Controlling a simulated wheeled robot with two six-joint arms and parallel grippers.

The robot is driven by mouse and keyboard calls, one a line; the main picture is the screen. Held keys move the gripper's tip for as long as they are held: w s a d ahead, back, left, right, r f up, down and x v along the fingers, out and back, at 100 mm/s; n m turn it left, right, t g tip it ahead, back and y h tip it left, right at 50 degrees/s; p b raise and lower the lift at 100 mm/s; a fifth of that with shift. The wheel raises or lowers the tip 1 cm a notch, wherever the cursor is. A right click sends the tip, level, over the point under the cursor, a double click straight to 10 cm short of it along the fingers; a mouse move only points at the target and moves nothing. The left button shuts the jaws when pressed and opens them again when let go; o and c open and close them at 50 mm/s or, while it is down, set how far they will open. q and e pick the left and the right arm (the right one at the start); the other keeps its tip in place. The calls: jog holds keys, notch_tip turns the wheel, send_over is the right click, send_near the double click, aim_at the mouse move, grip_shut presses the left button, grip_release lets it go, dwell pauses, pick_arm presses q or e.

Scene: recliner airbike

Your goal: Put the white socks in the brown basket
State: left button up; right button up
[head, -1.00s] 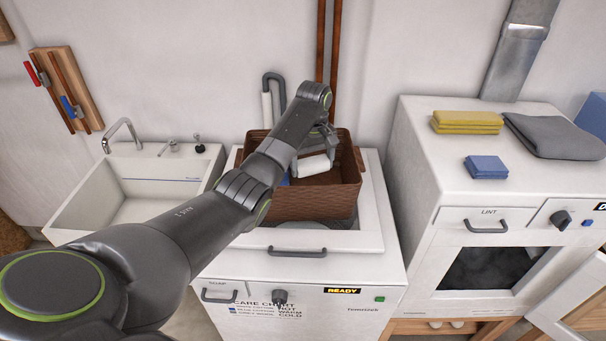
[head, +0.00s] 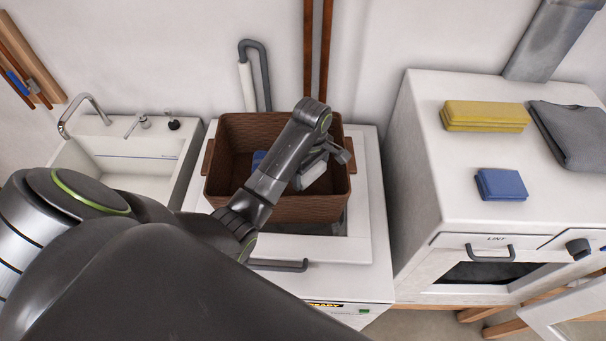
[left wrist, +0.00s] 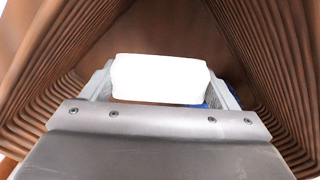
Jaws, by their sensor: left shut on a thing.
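The brown basket (head: 300,210) stands on top of the white washer. My left gripper (head: 318,168) reaches down into the basket's right part. In the left wrist view, the gripper (left wrist: 163,82) is shut on the white socks (left wrist: 160,76), a white folded bundle between the two fingers. The basket's ribbed walls (left wrist: 55,60) surround it on both sides. In the head view my arm largely hides the socks. A blue item (head: 258,160) lies inside the basket, left of my gripper. Its blue also shows behind the socks in the wrist view (left wrist: 217,95). My right gripper is not in view.
A white sink with a tap (head: 85,115) is at the left. The dryer (head: 425,170) at the right bears folded yellow cloths (head: 485,115), a blue cloth (head: 502,184) and a grey cloth (head: 572,135). Its door (head: 575,310) stands open. Brown pipes (head: 318,50) run up behind the basket.

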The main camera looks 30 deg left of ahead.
pick_arm(q)
jog(key=shift+s+f, duration=0.1)
jog(key=shift+f, duration=0.75)
jog(key=f+p, duration=0.1)
jog(key=f, duration=0.3)
jog(key=shift+w+f, duration=0.2)
jog(key=shift+f, duration=0.15)
jog(key=o, duration=0.9)
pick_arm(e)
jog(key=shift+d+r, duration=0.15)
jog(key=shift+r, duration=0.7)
